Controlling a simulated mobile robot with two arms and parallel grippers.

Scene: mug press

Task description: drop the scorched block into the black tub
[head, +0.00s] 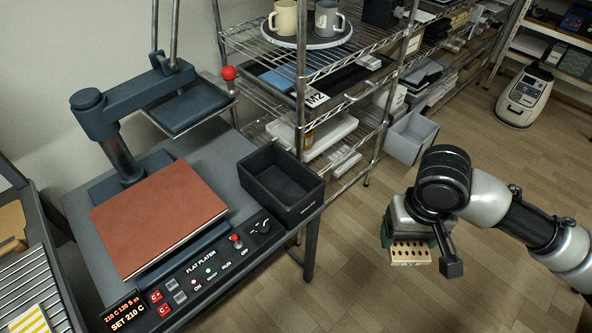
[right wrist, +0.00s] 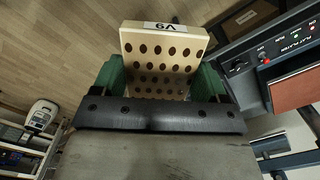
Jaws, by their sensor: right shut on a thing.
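My right gripper (head: 408,240) is shut on a pale wooden block (head: 411,254) with rows of dark holes, held in the air over the floor to the right of the press table. In the right wrist view the same block (right wrist: 163,62) sits between the green finger pads of the gripper (right wrist: 163,88), with a white label on its edge. My left gripper is not in view.
A wire shelf (head: 375,110) with mugs stands behind. Open floor surrounds my right arm.

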